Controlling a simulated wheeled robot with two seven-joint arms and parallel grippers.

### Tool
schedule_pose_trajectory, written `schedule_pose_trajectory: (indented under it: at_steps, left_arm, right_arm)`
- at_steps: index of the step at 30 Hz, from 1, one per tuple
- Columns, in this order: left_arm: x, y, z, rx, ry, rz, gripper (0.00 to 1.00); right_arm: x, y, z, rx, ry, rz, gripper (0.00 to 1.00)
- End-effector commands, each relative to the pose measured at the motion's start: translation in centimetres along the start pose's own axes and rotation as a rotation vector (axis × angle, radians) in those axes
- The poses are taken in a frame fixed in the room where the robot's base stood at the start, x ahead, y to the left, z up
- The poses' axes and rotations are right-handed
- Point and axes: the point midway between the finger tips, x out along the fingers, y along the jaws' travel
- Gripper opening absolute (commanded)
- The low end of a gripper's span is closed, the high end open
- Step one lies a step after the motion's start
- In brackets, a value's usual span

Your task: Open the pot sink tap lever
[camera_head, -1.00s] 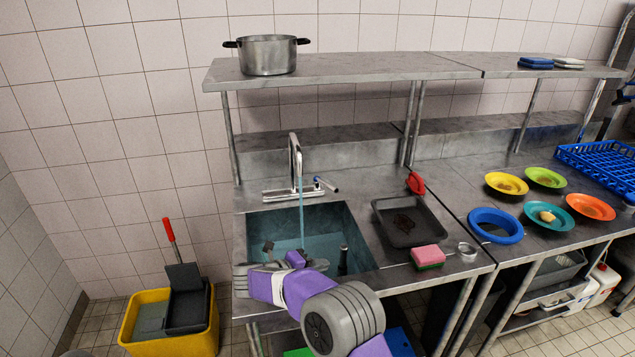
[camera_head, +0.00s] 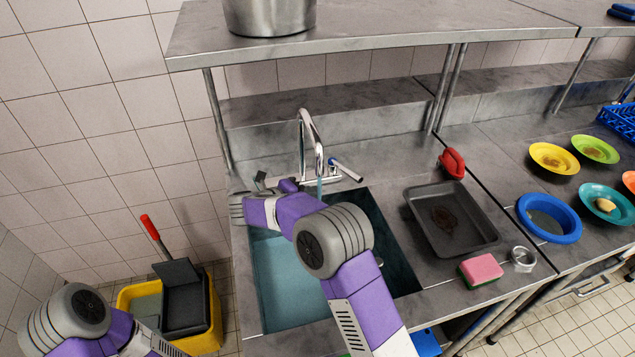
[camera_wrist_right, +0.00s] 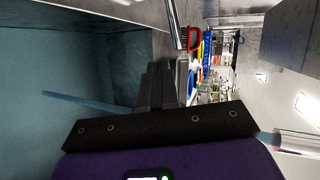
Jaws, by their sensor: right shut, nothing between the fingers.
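The tap (camera_head: 308,140) is a tall chrome spout at the back edge of the sink (camera_head: 285,285). Its lever (camera_head: 345,168), with a blue mark, sticks out to the right and toward me. A blue water stream runs from the spout; it also shows in the right wrist view (camera_wrist_right: 85,104). My right gripper (camera_head: 264,181) is shut and empty, by the left part of the tap base, with the lever on the far side of the spout. Its dark fingers (camera_wrist_right: 164,86) show in the wrist view. The forearm hides part of the sink and stream. My left gripper is out of view.
Right of the sink are a dark tray (camera_head: 450,219), a red-handled brush (camera_head: 452,162), a pink sponge (camera_head: 481,269) and a metal cup (camera_head: 523,259). A shelf (camera_head: 380,40) with a pot (camera_head: 270,14) overhangs the back. A yellow bucket (camera_head: 207,338) stands at left.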

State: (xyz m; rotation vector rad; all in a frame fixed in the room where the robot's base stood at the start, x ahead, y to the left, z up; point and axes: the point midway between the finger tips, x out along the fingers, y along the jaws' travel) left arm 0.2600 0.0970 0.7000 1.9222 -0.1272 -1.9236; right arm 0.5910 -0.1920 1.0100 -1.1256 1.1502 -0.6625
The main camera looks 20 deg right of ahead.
Motion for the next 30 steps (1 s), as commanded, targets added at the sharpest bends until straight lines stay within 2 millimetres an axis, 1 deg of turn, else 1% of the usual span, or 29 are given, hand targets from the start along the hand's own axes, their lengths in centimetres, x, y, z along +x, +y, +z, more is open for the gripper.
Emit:
schedule_pose_trajectory:
  at_steps: [1,9,12,15,21,30]
  left_arm:
    - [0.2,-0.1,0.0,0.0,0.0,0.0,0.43]
    - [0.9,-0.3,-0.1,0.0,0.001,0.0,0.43]
    - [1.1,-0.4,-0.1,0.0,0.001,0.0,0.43]
    - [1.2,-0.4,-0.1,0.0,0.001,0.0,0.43]
    - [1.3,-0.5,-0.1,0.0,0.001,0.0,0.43]
    - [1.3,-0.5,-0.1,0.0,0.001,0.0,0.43]
  right_arm:
    - [1.1,0.1,-0.1,0.0,0.006,-0.001,0.0]
    - [7.0,0.1,-0.1,0.001,0.006,-0.001,0.0]
    - [8.9,0.1,-0.1,0.0,0.004,-0.001,0.0]
    - [10.2,-1.0,-0.1,0.004,0.004,-0.002,0.0]
    - [11.6,-2.0,-0.1,0.002,0.002,-0.001,0.0]
    - [11.8,-2.2,-0.1,0.0,0.002,0.0,0.0]
